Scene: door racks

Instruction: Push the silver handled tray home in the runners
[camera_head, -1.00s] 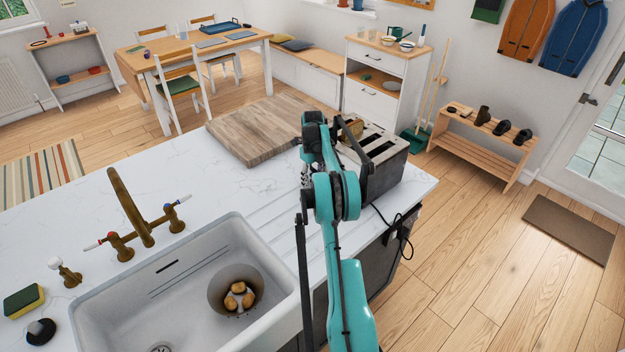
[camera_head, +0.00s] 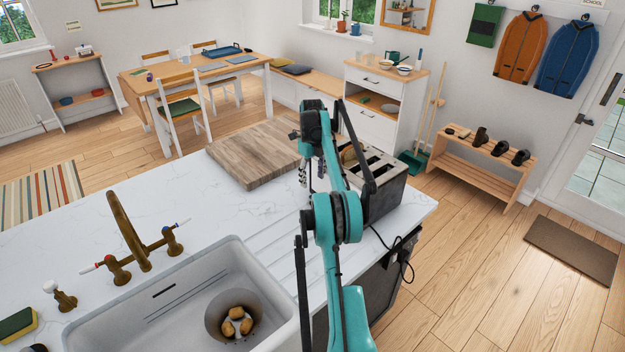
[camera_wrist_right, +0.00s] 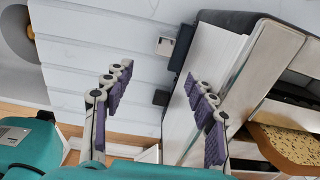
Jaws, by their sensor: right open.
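In the right wrist view the toaster (camera_wrist_right: 215,72) fills the right side. A small silver tab (camera_wrist_right: 166,46) sticks out beside its dark base edge; it may be the tray's handle, but the tray and runners are hidden. My right gripper (camera_head: 303,173) hangs left of the toaster, above the counter. In the wrist view this gripper (camera_wrist_right: 156,82) is open and empty, its purple-padded fingers apart, with the tab beyond the fingertips. My left gripper is not in view.
A wooden board (camera_head: 255,155) lies behind and left of my gripper. A sink (camera_head: 175,315) with a brass tap (camera_head: 130,232) is at front left. A black cord (camera_head: 398,255) hangs over the counter's right edge.

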